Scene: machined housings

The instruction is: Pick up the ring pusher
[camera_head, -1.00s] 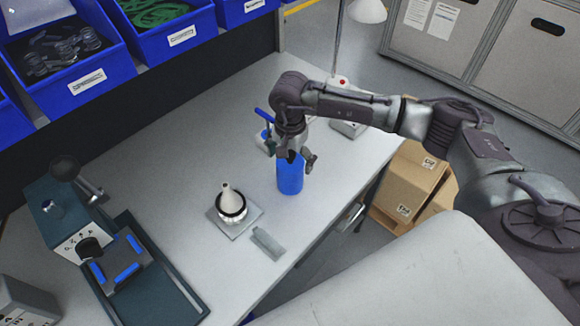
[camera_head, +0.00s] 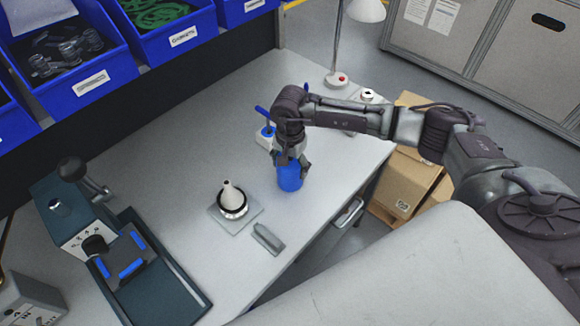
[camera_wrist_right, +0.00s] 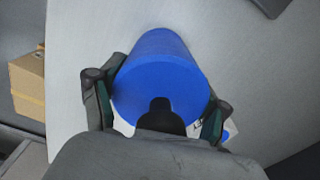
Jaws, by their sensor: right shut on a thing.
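The ring pusher, a blue cylinder (camera_head: 289,180), stands upright on the workbench. It also shows large in the right wrist view (camera_wrist_right: 163,75), between the two fingers. My right gripper (camera_head: 290,166) comes down on it from above and is shut on its upper part. In the right wrist view the gripper (camera_wrist_right: 158,108) has one finger on each side of the cylinder. Its base appears to be at the bench top; I cannot tell whether there is a gap. My left gripper is not in view.
A white cone on a dark-ringed housing (camera_head: 232,199) stands on a square plate left of the cylinder. A small grey block (camera_head: 268,239) lies in front. A dark green press (camera_head: 92,235) is at left. Blue bins (camera_head: 95,85) line the back. A lamp (camera_head: 337,80) stands behind.

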